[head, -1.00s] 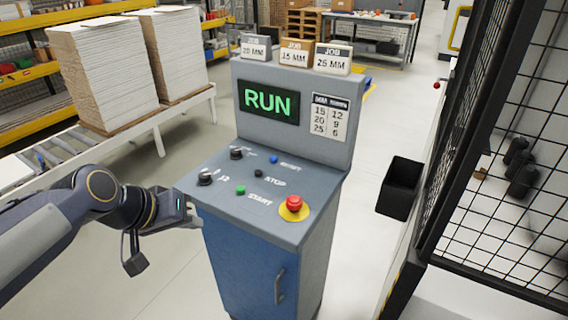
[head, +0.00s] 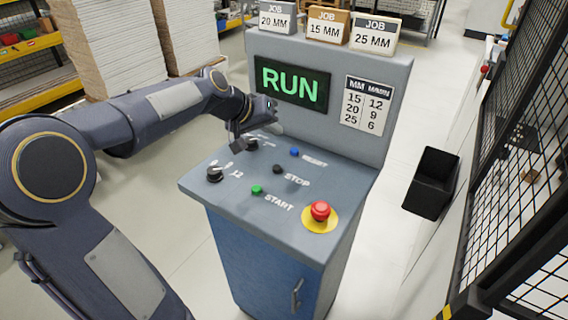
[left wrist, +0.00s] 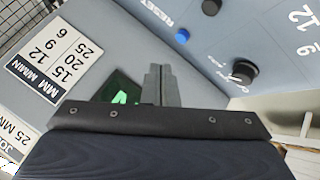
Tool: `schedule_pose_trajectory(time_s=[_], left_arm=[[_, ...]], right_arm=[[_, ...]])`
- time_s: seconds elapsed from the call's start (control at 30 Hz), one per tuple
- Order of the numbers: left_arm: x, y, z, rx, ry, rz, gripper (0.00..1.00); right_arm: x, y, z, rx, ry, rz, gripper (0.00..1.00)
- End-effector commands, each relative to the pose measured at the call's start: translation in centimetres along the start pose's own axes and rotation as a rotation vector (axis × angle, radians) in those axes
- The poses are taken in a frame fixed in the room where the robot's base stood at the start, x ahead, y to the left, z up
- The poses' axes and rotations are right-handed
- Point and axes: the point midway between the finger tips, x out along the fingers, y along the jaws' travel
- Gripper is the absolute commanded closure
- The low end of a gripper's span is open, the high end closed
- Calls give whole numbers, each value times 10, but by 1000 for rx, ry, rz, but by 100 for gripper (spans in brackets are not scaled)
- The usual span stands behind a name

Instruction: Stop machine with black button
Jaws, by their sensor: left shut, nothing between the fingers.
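The black stop button (head: 278,169) sits on the sloped panel of the control console (head: 230,190), beside the printed word STOP. The green start button (head: 257,190) is nearer the front, and the blue reset button (head: 294,152) is farther back. The console's screen (head: 290,84) reads RUN in green. My left gripper (head: 274,124) is over the back left of the panel, in front of the screen, apart from the black button. In the left wrist view its fingers (left wrist: 160,84) are together and empty; the blue button (left wrist: 182,36) shows there too. My right gripper is out of view.
A red emergency button (head: 320,211) on a yellow base stands at the panel's front right. Black knobs (head: 214,174) are on its left. Job blocks (head: 328,25) stand on top. A black bin (head: 431,183) and mesh fence (head: 520,150) are to the right.

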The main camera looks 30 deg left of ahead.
Motion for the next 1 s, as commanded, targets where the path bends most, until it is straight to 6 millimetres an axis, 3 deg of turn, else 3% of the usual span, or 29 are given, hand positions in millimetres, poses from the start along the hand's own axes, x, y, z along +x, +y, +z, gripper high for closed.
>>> schedule_pose_trajectory(time_s=[0.47, 1.0], left_arm=[[7, -5, 6, 0, -1, 0, 100], [56, -41, 42, 0, 0, 0, 100]], right_arm=[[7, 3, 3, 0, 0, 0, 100], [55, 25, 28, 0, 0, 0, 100]])
